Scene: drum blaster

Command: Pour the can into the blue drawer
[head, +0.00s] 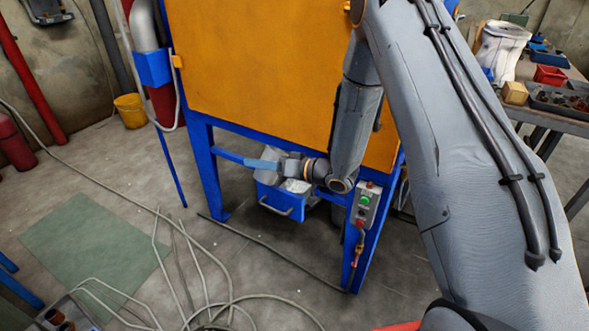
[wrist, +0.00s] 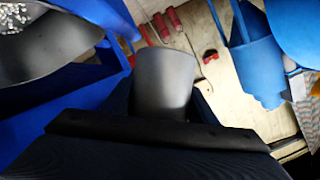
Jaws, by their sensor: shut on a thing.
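The blue drawer (head: 282,206) with a pale handle is low under the orange cabinet, in its blue frame. My gripper (head: 276,165) is just above the drawer, seen from the side, and hides part of it. In the wrist view a smooth grey can (wrist: 165,80) is held at the front of my gripper (wrist: 165,108), which is shut on it. The can's mouth and contents are not visible. In the head view the can is hard to tell from the grey shapes around the gripper.
The orange cabinet (head: 265,75) stands above my gripper, with blue legs (head: 208,170) and a control box (head: 364,205) beside the drawer. Grey metal (wrist: 60,48) with small pale beads shows close at the wrist view's left. Hoses (head: 185,270) lie on the floor.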

